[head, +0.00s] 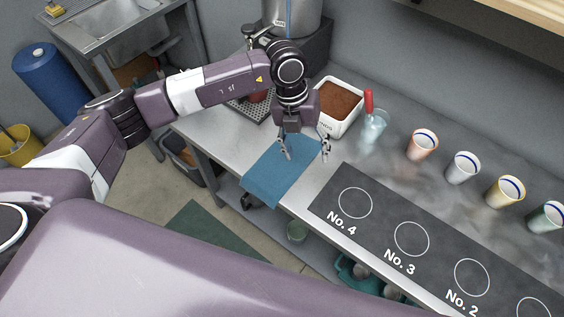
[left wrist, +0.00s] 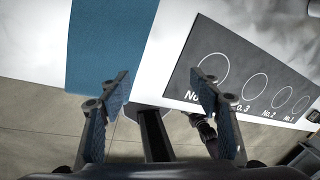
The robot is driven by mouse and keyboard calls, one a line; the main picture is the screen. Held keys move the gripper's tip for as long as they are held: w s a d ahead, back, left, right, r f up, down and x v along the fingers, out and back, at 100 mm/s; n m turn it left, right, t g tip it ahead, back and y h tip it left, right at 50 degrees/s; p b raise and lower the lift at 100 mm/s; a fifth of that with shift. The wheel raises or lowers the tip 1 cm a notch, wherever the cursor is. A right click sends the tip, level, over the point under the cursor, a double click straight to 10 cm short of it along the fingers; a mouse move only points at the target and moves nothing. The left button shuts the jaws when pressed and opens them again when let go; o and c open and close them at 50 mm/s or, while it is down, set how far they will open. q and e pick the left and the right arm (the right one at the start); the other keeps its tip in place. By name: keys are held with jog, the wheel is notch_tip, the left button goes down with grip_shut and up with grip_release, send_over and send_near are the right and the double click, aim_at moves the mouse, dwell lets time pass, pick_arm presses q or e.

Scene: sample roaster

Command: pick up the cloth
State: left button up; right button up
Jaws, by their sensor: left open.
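The blue cloth (head: 272,183) lies flat on the metal counter, with its front end hanging over the front edge in the head view. My left gripper (head: 306,157) is above the cloth's right side, fingers pointing down, open and empty. In the left wrist view the cloth (left wrist: 105,42) is at the upper left, beyond the left finger. The open fingers (left wrist: 165,92) have the pale counter and its edge between them. I cannot tell the exact height of the fingertips above the cloth.
A white container of brown grounds (head: 340,104) and a glass with a red-handled tool (head: 371,128) stand behind the gripper. A dark mat with numbered circles (head: 378,216) lies to the right. Several cups, including a pink one (head: 422,145), stand along the back.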

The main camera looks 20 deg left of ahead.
aim_at(281, 165)
pick_arm(q)
jog(key=w+a+n+y, duration=0.1)
jog(key=w+a+y, duration=0.15)
jog(key=a, duration=0.45)
jog(key=f+b, duration=0.2)
jog(key=f, duration=0.1)
jog(key=f+b, duration=0.2)
jog(key=f, duration=0.1)
jog(key=f+b, duration=0.2)
jog(key=f, duration=0.1)
jog(key=shift+s+d+f+b, duration=0.1)
jog(key=shift+s+b, duration=0.2)
jog(key=shift+b, duration=0.05)
jog(key=shift+f, duration=0.15)
jog(key=shift+c, duration=1.4)
jog(key=shift+s+f, duration=0.15)
jog(key=shift+s, duration=0.05)
jog(key=c, duration=1.2)
grip_shut()
